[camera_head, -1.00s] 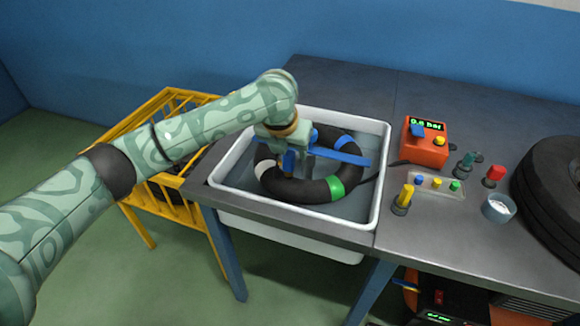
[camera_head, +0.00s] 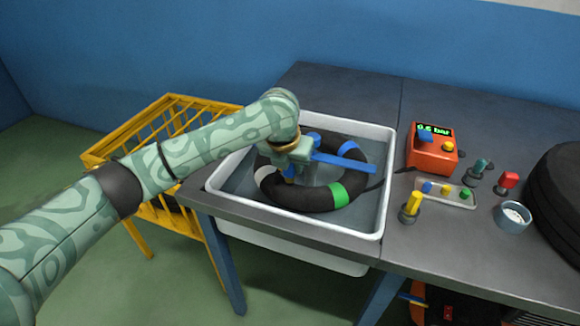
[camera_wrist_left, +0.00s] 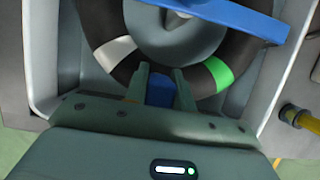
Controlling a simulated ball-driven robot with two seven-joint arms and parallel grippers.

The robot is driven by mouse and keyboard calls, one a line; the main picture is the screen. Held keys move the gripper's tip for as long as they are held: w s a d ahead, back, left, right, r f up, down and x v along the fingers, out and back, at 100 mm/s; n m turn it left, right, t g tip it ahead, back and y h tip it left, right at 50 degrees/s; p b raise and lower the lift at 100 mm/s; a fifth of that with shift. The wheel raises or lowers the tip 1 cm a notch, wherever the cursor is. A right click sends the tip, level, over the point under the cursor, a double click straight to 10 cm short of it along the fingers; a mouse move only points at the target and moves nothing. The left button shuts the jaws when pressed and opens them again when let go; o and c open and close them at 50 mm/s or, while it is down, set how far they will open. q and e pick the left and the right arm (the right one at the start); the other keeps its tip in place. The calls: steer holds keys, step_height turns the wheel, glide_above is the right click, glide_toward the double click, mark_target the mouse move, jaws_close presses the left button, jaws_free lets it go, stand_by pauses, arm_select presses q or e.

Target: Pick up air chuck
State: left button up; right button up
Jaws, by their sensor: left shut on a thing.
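My left gripper (camera_head: 290,168) reaches down over the near-left part of a black inner tube (camera_head: 300,196) with blue, white and green bands. The tube lies in a white tub (camera_head: 378,215). In the left wrist view, my left gripper (camera_wrist_left: 161,92) is shut on a small blue piece (camera_wrist_left: 159,91) at the tube. I cannot tell whether this piece is the air chuck. Another blue part (camera_head: 425,136) sits on the front of the orange gauge box (camera_head: 432,154). It could also be the chuck. My right gripper is not in view.
A blue bar (camera_head: 343,163) crosses above the tube. A yellow rack (camera_head: 150,125) stands left of the grey bench (camera_head: 435,245). Colored valve caps and pegs on a tray (camera_head: 446,193), a small cup (camera_head: 514,217) and a black tire (camera_head: 560,200) stand right. A black hose (camera_head: 376,183) enters the tub.

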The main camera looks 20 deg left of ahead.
arm_select(q)
steer(key=shift+r, duration=0.1)
